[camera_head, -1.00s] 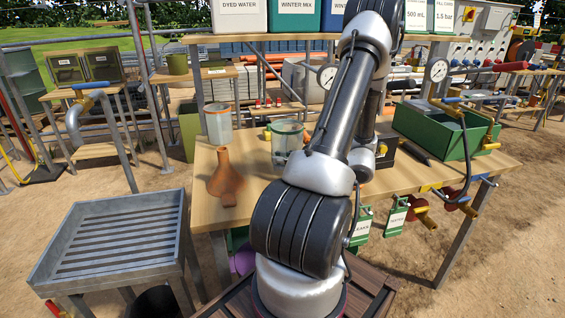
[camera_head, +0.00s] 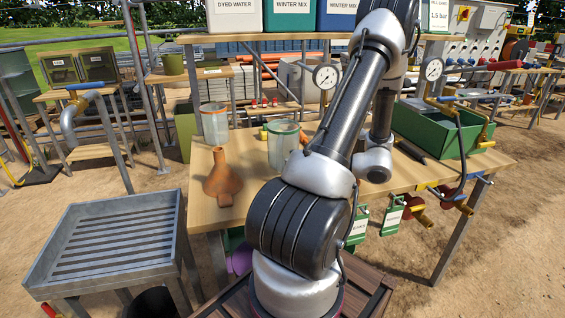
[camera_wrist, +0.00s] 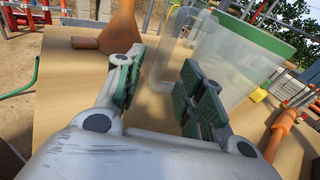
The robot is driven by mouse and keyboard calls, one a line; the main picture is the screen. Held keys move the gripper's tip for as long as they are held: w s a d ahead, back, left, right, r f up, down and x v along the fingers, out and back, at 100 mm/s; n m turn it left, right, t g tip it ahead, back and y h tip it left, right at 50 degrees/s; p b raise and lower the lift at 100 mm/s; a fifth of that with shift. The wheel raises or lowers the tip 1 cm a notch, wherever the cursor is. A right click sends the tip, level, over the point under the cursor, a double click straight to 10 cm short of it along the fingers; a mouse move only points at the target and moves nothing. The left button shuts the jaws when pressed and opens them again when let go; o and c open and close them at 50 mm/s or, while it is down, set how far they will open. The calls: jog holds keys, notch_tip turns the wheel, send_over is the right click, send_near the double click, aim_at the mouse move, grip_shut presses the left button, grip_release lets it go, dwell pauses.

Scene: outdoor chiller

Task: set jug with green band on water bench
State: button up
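The jug with the green band (camera_head: 283,150) is clear plastic and stands upright on the wooden workbench (camera_head: 245,207), left of my arm. In the wrist view the same jug (camera_wrist: 232,62) stands just beyond my gripper, its handle toward the gap between the fingers. My gripper (camera_wrist: 160,85) is open and empty; I cannot tell whether a finger touches the handle. The head view hides the gripper behind my arm. Green tags (camera_head: 393,216) hang at the workbench's front edge; I cannot tell which surface is the water bench.
A green tray (camera_head: 430,135) and gauge (camera_head: 433,69) are at right. A slatted metal stand (camera_head: 110,240) at left is empty.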

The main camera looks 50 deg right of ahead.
jog(key=v, duration=0.5)
jog(key=shift+s+d, duration=0.15)
jog(key=shift+s, duration=0.2)
jog(key=shift+r+n, duration=0.3)
jog(key=w+a+r+n+g+y, duration=0.15)
jog(key=a+r+n+g, duration=0.25)
jog(key=a+n+g, duration=0.4)
jog(key=w+a+r+n+g+y, duration=0.15)
jog(key=a+r+n+g, duration=0.3)
jog(key=a, duration=0.55)
jog(key=s+a+r+n+t+h, duration=0.2)
jog(key=a+r+n+h, duration=0.5)
jog(key=n, duration=1)
jog(key=shift+s+a+r+n+h, duration=0.35)
jog(key=shift+s+r+h, duration=0.35)
jog(key=shift+r+h, duration=0.75)
jog(key=shift+f, duration=0.1)
